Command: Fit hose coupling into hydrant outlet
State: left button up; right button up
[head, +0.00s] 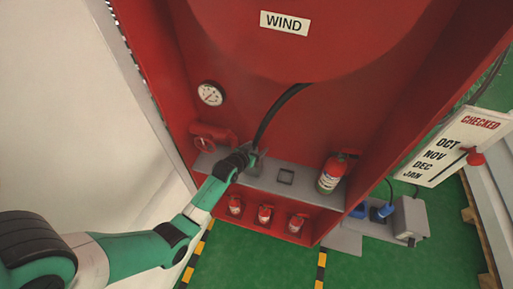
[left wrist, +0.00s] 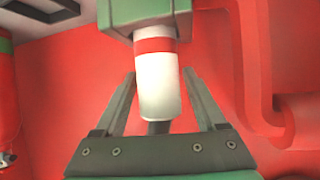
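The hose coupling (left wrist: 158,85) is a white cylinder with a red band in the left wrist view. Its banded end meets a grey-green block (left wrist: 150,12), and a dark piece shows at its other end. My left gripper (left wrist: 159,75) has its fingers apart, one on each side of the coupling, with narrow gaps seeming to show. In the head view the left gripper (head: 250,160) is at the grey shelf, by the lower end of the black hose (head: 277,108). The red hydrant fitting (head: 210,135) is left of it; its outlet opening is not clear. My right gripper is not in view.
The grey shelf (head: 310,189) has a square recess (head: 286,176) and a fire extinguisher (head: 331,175) to the right. Several small extinguishers (head: 265,214) stand below. A gauge (head: 210,93) is on the back wall. Red pipework (left wrist: 262,110) is close at right in the left wrist view.

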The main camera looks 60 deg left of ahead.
pick_arm(q)
jog(key=shift+r, duration=0.25)
jog(key=shift+s+d+r+p, duration=0.2)
jog(key=shift+s+p, duration=0.05)
jog(key=shift+p, duration=0.15)
jog(key=p+v, duration=0.3)
jog(key=v, duration=0.8)
jog(key=shift+s+d, duration=0.1)
